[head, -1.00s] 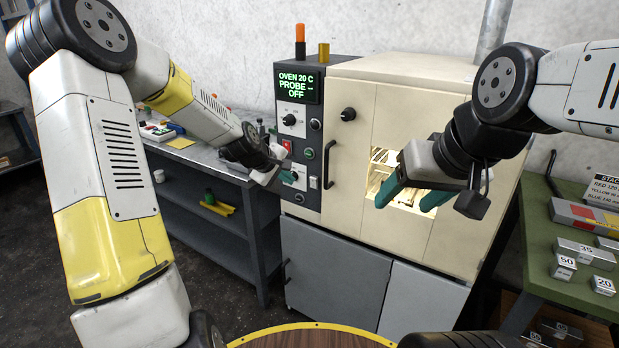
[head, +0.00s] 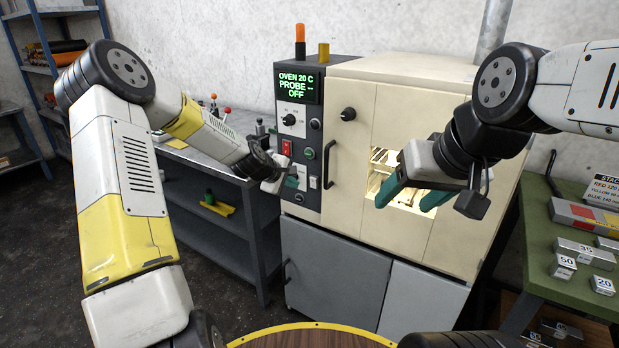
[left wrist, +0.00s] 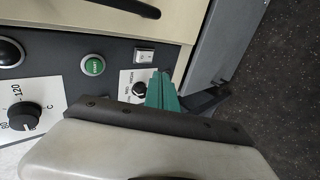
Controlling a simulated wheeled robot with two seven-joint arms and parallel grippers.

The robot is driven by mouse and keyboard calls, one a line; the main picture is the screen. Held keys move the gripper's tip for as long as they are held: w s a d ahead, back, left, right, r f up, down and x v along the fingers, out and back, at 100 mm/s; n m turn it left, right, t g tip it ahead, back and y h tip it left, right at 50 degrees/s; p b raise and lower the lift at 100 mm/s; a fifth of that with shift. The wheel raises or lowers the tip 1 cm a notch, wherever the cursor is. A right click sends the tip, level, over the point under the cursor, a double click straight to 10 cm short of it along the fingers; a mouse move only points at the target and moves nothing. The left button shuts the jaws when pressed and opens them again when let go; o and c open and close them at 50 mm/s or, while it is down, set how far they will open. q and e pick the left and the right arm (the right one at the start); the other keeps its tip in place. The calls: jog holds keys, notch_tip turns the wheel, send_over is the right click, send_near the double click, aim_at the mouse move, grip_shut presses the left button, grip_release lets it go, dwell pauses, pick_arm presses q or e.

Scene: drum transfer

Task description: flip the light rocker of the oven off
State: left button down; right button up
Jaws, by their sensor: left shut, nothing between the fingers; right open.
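The oven (head: 400,150) stands at the centre, with its control panel on its left side. A small white rocker (head: 313,182) sits low on the panel; it also shows in the left wrist view (left wrist: 144,56). I cannot read its label. The oven window (head: 384,165) is brightly lit from inside. My left gripper (head: 290,182) is shut and empty at the lower panel, left of the rocker. In the left wrist view its teal fingertips (left wrist: 162,90) appear beside a small black knob, with the rocker just beyond them. My right gripper (head: 405,192) is open and empty before the oven window.
A green start button (left wrist: 92,65), a black dial (left wrist: 24,115) and a red switch (head: 287,147) share the panel. The door handle (head: 330,164) juts out to its right. A grey bench (head: 200,160) stands left, a green table (head: 570,270) with weights right.

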aim_at(312, 180)
pick_arm(q)
jog(key=w+d+f, duration=0.1)
jog(key=w, duration=0.1)
jog(key=w+d+f, duration=0.1)
jog(key=w, duration=0.1)
jog(key=w+d+f, duration=0.2)
jog(key=w, duration=0.1)
jog(key=shift+w+d, duration=0.25)
jog(key=shift+w, duration=0.15)
jog(key=shift+w+d+r+g, duration=0.15)
jog(key=shift+w+d+g, duration=0.1)
jog(key=shift+w+g, duration=0.1)
jog(key=shift+s+a, duration=0.1)
jog(key=shift+a, duration=0.05)
jog(key=shift+r, duration=0.65)
